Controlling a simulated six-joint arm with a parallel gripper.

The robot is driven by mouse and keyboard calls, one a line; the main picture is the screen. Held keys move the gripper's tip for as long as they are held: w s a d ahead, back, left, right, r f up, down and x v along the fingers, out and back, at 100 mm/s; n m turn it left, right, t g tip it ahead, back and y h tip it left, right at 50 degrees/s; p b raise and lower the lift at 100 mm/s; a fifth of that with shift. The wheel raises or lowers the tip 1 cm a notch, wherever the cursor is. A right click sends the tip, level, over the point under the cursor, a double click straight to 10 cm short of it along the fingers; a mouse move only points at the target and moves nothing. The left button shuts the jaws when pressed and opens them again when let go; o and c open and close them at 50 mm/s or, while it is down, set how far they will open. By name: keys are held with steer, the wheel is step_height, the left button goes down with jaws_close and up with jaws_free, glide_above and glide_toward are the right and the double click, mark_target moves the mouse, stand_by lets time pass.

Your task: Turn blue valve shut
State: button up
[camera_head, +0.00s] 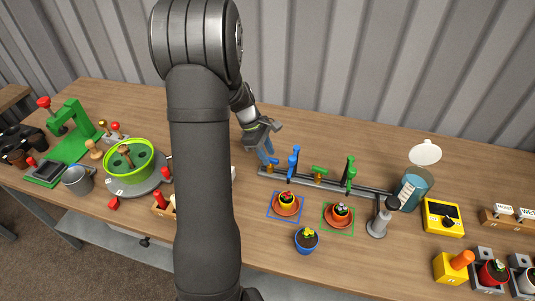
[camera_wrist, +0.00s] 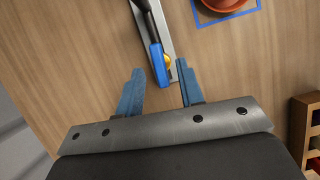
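The blue valve (camera_wrist: 157,62) is a flat blue lever beside a brass body on a grey rail (camera_wrist: 161,22). In the wrist view the lever lies roughly along the rail. My gripper (camera_wrist: 160,67) is open, with one blue finger on each side of the lever end and a visible gap on the left. The right finger is close to the rail's edge; contact cannot be told. In the head view my gripper (camera_head: 268,157) is at the left end of the rail (camera_head: 325,183) and hides much of the valve there.
A blue upright fitting (camera_head: 293,163), a green lever (camera_head: 319,170) and a green upright fitting (camera_head: 349,174) stand along the rail. Potted plants on red saucers (camera_head: 286,209) sit in front. A pitcher (camera_head: 411,192) is at the right. Bare table lies behind the rail.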

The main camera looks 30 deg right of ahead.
steer(key=shift+s+d+f, duration=0.1)
steer(key=shift+f, duration=0.3)
steer(key=shift+c, duration=0.4)
jaws_close()
